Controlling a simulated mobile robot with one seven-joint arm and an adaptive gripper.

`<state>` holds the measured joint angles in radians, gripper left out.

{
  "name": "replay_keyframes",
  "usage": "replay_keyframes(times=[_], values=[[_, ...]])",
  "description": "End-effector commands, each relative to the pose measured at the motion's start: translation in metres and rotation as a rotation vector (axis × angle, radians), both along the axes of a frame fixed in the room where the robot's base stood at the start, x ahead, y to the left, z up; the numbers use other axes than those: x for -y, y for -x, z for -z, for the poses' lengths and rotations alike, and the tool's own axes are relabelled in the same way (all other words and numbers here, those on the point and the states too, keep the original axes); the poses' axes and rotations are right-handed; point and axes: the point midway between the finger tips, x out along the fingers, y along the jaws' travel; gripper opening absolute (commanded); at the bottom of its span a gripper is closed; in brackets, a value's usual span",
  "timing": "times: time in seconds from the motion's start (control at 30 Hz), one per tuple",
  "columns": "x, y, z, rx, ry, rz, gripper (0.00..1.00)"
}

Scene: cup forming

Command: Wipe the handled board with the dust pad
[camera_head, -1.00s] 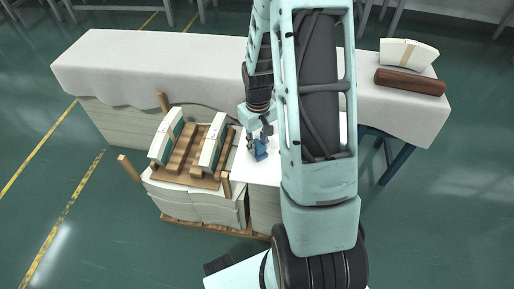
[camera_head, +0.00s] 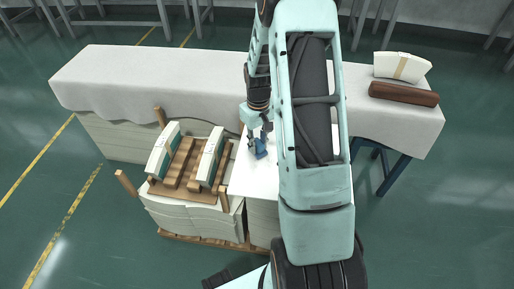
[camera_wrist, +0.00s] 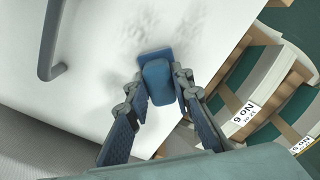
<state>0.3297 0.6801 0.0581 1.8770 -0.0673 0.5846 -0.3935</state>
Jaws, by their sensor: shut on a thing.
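The handled board (camera_wrist: 90,105) is a white flat panel with a grey bar handle (camera_wrist: 47,72) at the left of the wrist view. Dark grey dust smudges (camera_wrist: 133,34) lie on it just beyond the pad. In the head view the board (camera_head: 252,180) is partly hidden by my arm. My gripper (camera_wrist: 158,84) is shut on the blue dust pad (camera_wrist: 157,68), one finger on each side of its block. The pad is over the board near its right edge in the wrist view; I cannot tell if it touches. It also shows in the head view (camera_head: 261,150).
A pallet stack with slatted wooden pieces and pale blocks (camera_head: 158,155) stands left of the board, with upright wooden posts (camera_head: 127,184). A long cloth-covered table (camera_head: 150,80) runs behind. A brown roll (camera_head: 404,94) and a pale bundle (camera_head: 402,67) lie at its right end.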

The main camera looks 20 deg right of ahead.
Motion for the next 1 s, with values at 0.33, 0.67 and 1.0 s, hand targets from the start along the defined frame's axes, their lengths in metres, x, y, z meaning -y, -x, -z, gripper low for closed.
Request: replay_keyframes(times=[0.33,0.67,1.0], values=[[0.010,-0.014,-0.001,0.000,0.000,0.002,0.02],[0.022,-0.032,-0.002,0.000,0.000,0.000,0.02],[0.034,-0.050,0.000,-0.001,-0.001,0.001,0.02]])
